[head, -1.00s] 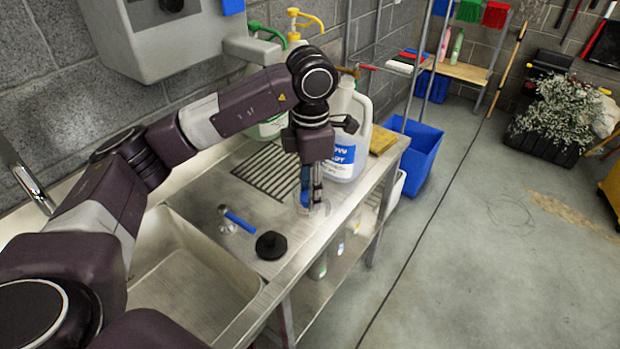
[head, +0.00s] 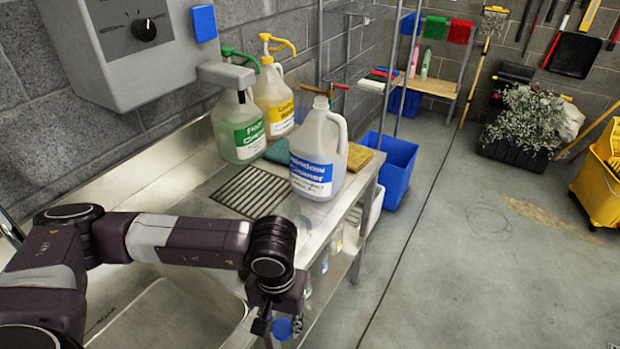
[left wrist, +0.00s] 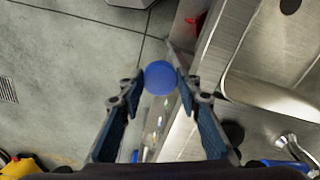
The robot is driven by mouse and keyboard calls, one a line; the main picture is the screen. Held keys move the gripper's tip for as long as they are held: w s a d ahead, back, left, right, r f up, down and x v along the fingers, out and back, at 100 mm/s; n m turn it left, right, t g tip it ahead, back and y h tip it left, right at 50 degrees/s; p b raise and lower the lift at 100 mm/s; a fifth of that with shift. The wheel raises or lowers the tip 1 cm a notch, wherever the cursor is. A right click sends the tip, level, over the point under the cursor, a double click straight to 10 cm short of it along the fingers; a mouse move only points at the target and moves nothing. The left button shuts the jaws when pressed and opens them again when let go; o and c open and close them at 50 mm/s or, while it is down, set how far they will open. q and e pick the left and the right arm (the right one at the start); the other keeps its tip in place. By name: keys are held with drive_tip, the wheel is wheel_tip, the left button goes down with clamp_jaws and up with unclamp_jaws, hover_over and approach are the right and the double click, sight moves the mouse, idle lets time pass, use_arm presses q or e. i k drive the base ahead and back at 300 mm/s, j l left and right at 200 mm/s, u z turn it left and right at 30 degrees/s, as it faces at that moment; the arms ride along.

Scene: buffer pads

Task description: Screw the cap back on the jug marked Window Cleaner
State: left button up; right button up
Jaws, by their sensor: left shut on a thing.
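The jug marked Window Cleaner (head: 318,150), translucent white with a blue label, stands upright at the far end of the steel counter. No cap shows on its neck. My left gripper (head: 272,330) is at the bottom of the head view, near the counter's front edge and well apart from the jug. It is shut on a round blue cap (head: 283,328). In the left wrist view, the cap (left wrist: 160,78) sits between the two fingertips, its round face toward the camera. My right gripper is not in view.
A green-labelled jug (head: 238,130) and a yellow-labelled jug (head: 274,98), both with pumps, stand left of and behind the Window Cleaner jug. A yellow sponge (head: 358,156) lies behind it. The sink (left wrist: 270,60) is beside my gripper. A blue bin (head: 390,165) stands past the counter.

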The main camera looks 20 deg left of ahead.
sight(319, 149)
drive_tip(key=i+l+z, duration=0.35)
drive_tip(key=i, duration=0.25)
drive_tip(key=i+l+z, duration=0.1)
drive_tip(key=i+z, duration=0.3)
drive_tip(key=i, duration=0.2)
drive_tip(key=i+u, duration=0.4)
drive_tip(key=i+l+u, duration=0.15)
drive_tip(key=u, duration=0.3)
drive_tip(key=i+l+u, duration=0.15)
drive_tip(key=u, duration=0.3)
drive_tip(key=i+l+u, duration=0.1)
drive_tip(key=u, duration=0.35)
drive_tip(key=i+l+u, duration=0.1)
drive_tip(key=l+u, duration=0.15)
drive_tip(key=u, duration=0.15)
drive_tip(key=l+u, duration=0.25)
drive_tip(key=u, duration=0.2)
drive_tip(key=l+u, duration=0.25)
drive_tip(key=u, duration=0.2)
drive_tip(key=l+u, duration=0.25)
drive_tip(key=u, duration=0.2)
